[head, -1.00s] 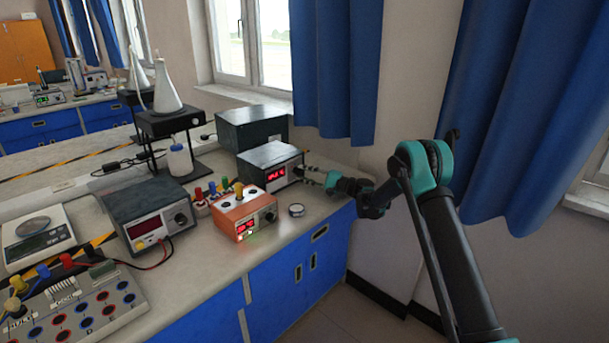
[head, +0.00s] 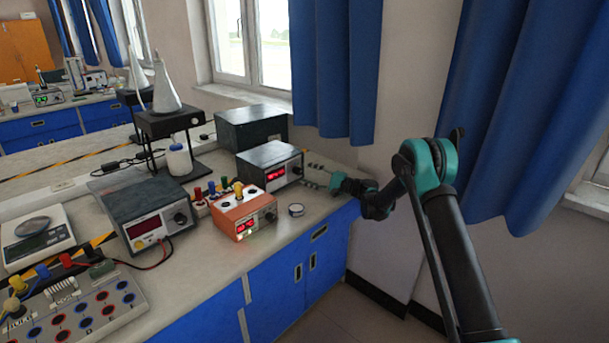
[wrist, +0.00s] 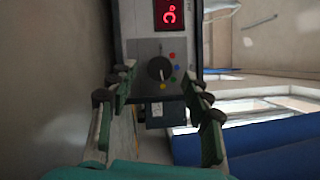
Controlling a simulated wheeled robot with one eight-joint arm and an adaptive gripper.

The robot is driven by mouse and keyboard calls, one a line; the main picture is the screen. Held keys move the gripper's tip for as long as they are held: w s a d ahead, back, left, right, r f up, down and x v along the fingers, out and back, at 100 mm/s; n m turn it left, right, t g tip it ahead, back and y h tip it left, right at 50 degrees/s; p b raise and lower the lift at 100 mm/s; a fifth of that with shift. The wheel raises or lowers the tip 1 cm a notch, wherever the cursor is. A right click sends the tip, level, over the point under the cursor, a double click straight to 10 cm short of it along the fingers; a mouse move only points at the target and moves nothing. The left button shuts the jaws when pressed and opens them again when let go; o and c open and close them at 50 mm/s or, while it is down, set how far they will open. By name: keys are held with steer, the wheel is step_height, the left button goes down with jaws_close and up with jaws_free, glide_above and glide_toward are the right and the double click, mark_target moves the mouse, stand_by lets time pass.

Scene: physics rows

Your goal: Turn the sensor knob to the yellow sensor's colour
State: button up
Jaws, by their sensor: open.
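The dark box (head: 270,164) with a red lit display stands on the bench, left of my gripper. In the wrist view its front shows a round dark knob (wrist: 159,68) below a red display (wrist: 169,14) reading °C. The exact pointer direction is unclear. My gripper (head: 315,178) is open and empty, apart from the box front; its fingers (wrist: 157,82) flank the knob in the wrist view.
An orange box (head: 243,211) with coloured plugs stands left of the dark box, with a small round tin (head: 296,210) beside it. A grey power unit (head: 150,215) is further left. The wall and blue curtain (head: 335,70) are behind my gripper.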

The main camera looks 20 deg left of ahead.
steer(key=d, duration=0.6)
steer(key=d+f, duration=0.1)
steer(key=d, duration=0.3)
steer(key=shift+s, duration=0.1)
steer(key=shift+d+r, duration=0.15)
steer(key=s+d+r+n+t+h, duration=0.1)
steer(key=s+d+r+h, duration=0.1)
steer(key=s+d+h, duration=0.6)
steer(key=s+d+r+n+t+h, duration=0.1)
steer(key=s+d+r+t, duration=0.1)
steer(key=s+d, duration=0.65)
steer(key=s+d+f+h, duration=0.3)
steer(key=s+d+h, duration=0.2)
steer(key=s+d, duration=0.7)
steer(key=s+d+f+h, duration=0.4)
steer(key=s+d, duration=0.8)
steer(key=d, duration=0.5)
steer(key=shift+d+f+n+t+h, duration=0.15)
steer(key=shift+f+n+t+h, duration=0.1)
steer(key=shift+n+t+h, duration=0.25)
steer(key=shift+w, duration=0.1)
steer(key=shift+c, duration=0.4)
stand_by(0.8)
